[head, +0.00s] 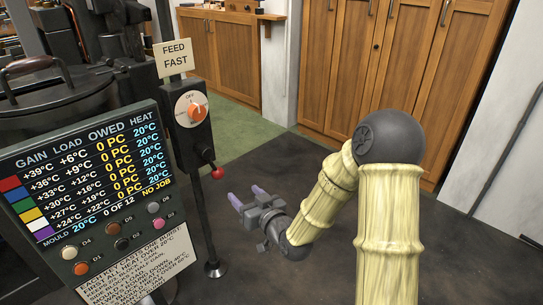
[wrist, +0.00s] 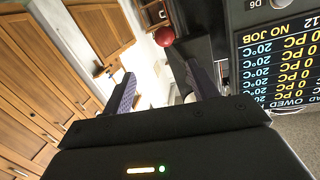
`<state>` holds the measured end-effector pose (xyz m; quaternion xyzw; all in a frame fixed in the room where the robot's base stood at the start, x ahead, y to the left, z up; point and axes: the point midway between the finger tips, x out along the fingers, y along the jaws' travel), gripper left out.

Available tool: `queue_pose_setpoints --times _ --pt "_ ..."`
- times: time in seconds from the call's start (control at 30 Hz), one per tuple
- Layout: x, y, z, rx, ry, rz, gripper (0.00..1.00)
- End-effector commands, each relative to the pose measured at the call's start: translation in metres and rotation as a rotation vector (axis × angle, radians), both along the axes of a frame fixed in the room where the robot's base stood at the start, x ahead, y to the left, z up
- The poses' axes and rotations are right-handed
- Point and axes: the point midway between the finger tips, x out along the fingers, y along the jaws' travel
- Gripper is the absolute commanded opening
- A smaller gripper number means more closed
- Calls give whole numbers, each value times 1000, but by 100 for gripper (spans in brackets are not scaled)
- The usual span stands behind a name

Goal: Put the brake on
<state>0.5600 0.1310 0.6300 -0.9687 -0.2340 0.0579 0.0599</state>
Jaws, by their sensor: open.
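A dial box (head: 190,115) with an orange knob and a "FEED FAST" sign (head: 174,57) tops the post. A display panel (head: 90,180) with several buttons and a printed card (head: 140,270) stand at left. Wooden cabinets (head: 375,70) line the back. The dark floor right of the post is clear.

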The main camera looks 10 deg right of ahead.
Motion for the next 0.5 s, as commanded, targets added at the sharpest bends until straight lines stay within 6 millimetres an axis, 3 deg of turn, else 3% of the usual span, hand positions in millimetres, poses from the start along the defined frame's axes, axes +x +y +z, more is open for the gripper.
queue_pose_setpoints --times 0.03,0.5 --pt "-1 1 10 -13 13 2 59" --pt "-8 -13 43 -121 139 -15 59"
